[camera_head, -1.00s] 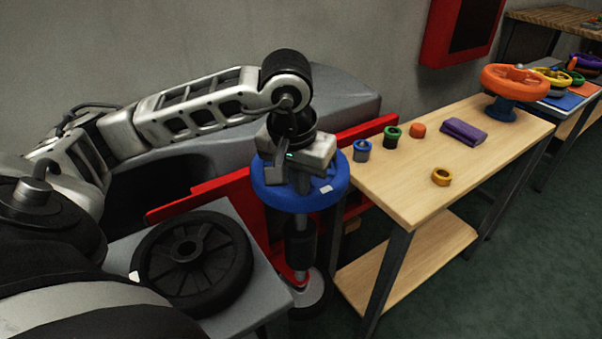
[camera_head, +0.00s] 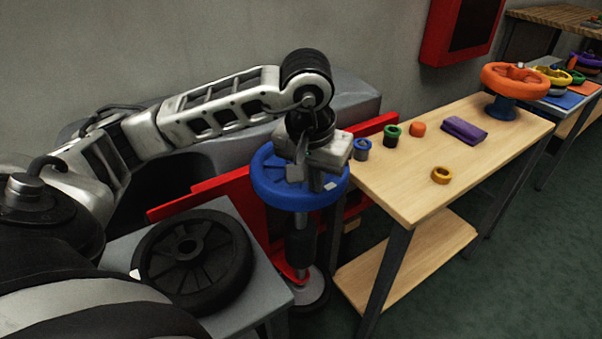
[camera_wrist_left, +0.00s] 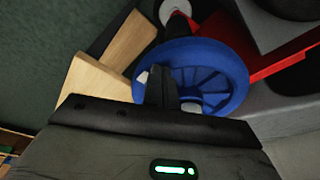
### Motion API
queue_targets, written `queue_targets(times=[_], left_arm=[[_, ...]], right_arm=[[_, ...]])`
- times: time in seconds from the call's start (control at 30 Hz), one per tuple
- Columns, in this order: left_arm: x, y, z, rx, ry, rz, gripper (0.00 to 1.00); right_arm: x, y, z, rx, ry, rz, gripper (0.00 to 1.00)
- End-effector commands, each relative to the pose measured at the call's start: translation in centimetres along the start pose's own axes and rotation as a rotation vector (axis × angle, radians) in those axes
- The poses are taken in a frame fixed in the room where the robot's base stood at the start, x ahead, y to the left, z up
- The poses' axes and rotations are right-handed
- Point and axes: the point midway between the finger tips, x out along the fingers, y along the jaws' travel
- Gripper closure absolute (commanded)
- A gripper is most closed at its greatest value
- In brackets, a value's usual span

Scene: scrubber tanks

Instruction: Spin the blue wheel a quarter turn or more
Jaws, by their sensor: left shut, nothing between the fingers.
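The blue wheel (camera_head: 268,190) lies flat on top of an upright post, with a small white mark on its rim at the right. My left gripper (camera_head: 316,183) points down over the right part of the wheel, and its fingers are shut and empty. In the left wrist view the blue wheel (camera_wrist_left: 228,62) shows its spokes, and the shut fingers (camera_wrist_left: 160,82) overlap its rim near the white mark. I cannot tell whether they touch the wheel. My right gripper does not show.
A red frame (camera_head: 220,184) stands behind the post. A black wheel (camera_head: 195,258) lies on a grey stand at the left. A wooden table (camera_head: 400,190) at the right carries small coloured parts and an orange wheel (camera_head: 515,76).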

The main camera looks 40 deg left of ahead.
Motion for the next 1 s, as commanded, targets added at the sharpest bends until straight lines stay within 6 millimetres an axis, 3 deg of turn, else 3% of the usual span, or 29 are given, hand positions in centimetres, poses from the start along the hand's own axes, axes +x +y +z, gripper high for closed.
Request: queue_targets(times=[0.23,0.57,1.0], left_arm=[[0.4,1.2,-1.4,0.0,0.001,0.001,1.0],[0.4,1.3,-1.6,0.0,0.001,0.0,1.0],[0.9,2.2,-3.4,0.0,0.001,-0.001,1.0]], right_arm=[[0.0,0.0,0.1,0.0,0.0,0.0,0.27],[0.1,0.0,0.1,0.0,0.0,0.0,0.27],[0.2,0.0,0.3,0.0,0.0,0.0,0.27]])
